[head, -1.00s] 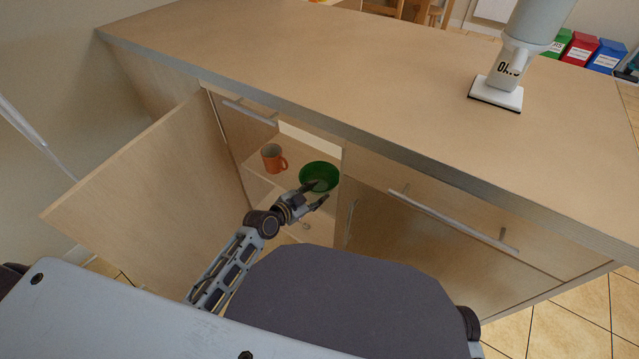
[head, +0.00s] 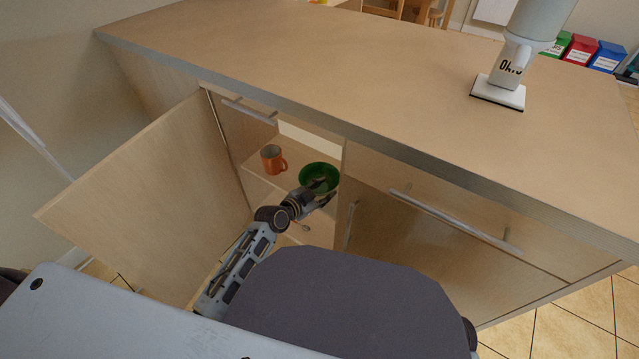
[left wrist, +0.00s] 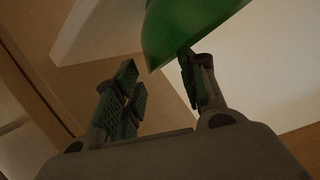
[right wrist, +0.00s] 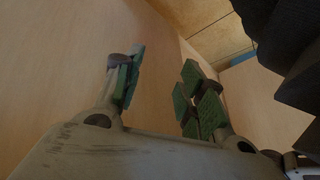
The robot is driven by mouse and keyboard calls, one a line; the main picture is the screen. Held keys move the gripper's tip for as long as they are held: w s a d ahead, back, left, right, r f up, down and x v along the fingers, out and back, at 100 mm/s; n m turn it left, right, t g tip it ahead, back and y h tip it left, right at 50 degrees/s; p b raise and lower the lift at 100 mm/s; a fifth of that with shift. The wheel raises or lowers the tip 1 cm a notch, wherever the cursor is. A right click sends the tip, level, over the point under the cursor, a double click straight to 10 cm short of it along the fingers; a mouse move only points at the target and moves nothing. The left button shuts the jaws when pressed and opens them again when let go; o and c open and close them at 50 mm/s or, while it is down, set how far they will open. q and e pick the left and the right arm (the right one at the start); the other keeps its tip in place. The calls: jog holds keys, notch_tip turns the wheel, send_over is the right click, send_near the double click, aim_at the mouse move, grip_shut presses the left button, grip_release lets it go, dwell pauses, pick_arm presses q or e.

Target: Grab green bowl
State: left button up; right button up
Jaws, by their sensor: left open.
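The green bowl (head: 316,170) sits on the cabinet's upper shelf (head: 258,160), to the right of an orange mug (head: 270,157). My left gripper (head: 324,196) reaches in at the bowl's near side and partly covers it. In the left wrist view the bowl (left wrist: 190,25) fills the top middle, and the left gripper (left wrist: 156,65) is open. The bowl's lower edge shows between the fingertips and overlaps the right-hand finger; I cannot tell whether they touch. My right gripper (right wrist: 163,75) is open and empty in the right wrist view, beside a wooden surface.
The open cabinet door (head: 150,195) stands to the left of the opening. A closed drawer and cabinet front (head: 440,240) bounds it on the right. The counter top (head: 330,75) is above; a white device (head: 507,75) stands on it.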

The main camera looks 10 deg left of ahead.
aim_at(333, 187)
pick_arm(q)
jog(key=shift+w+d+f, duration=0.3)
jog(key=shift+w+d, duration=0.05)
jog(key=shift+w, duration=0.05)
jog(key=shift+w+d+f+b, duration=0.35)
jog(key=shift+w+d+b, duration=0.25)
jog(key=shift+b, duration=0.1)
jog(key=shift+b+x, duration=0.4)
jog(key=shift+x, duration=0.45)
jog(key=shift+w, duration=0.15)
pick_arm(e)
jog(key=shift+t, duration=0.3)
jog(key=f, duration=0.4)
jog(key=shift+s+a+f, duration=0.15)
jog(key=shift+s+a, duration=0.05)
jog(key=shift+a, duration=0.1)
jog(key=shift+w, duration=0.1)
pick_arm(q)
jog(key=shift+c, duration=0.8)
grip_shut()
pick_arm(e)
jog(key=shift+w+r, duration=0.2)
